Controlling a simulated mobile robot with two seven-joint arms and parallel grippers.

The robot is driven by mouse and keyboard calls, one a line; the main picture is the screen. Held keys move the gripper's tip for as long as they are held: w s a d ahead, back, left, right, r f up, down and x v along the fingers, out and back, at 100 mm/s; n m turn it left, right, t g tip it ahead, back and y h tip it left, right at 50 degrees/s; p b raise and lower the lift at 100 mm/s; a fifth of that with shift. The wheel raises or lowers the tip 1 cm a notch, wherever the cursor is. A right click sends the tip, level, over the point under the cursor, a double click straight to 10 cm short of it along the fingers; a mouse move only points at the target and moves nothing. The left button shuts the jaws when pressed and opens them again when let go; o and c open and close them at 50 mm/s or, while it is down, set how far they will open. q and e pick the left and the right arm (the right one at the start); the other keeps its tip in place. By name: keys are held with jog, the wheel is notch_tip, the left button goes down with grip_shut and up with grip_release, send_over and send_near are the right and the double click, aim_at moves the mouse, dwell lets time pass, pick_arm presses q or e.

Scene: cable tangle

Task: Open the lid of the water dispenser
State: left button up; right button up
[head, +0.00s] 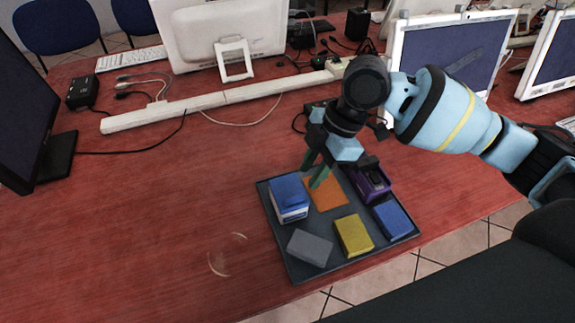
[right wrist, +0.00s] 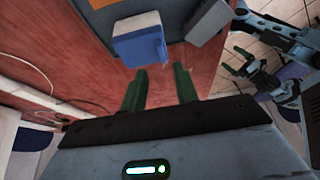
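A small blue-and-white box (head: 289,198), which I take to be the water dispenser, stands at the back left of a dark tray (head: 296,268). Its lid looks shut, but this is hard to tell. My right gripper (head: 314,173) is over the tray's back edge, just right of and above the box. In the right wrist view its green fingers (right wrist: 160,72) are apart with nothing between them, and the box (right wrist: 140,42) is just beyond the tips, apart from them. My left gripper (right wrist: 243,63) is at the right of that view, fingers apart and empty; it is outside the head view.
The tray also holds an orange square (head: 326,193), a purple item (head: 370,183), a blue block (head: 392,220), a yellow block (head: 353,236) and a grey block (head: 310,247). Monitors and cables stand behind, along a white cable duct (head: 190,105). The red table (head: 130,220) is clear on the left.

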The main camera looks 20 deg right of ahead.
aim_at(296, 198)
jog(key=x, duration=0.7)
jog(key=shift+s+b, duration=0.1)
jog(key=shift+b, duration=0.2)
pick_arm(q)
jog(key=shift+s+f, duration=0.4)
jog(key=shift+s, duration=0.4)
jog(key=shift+s, duration=0.15)
pick_arm(e)
grip_shut()
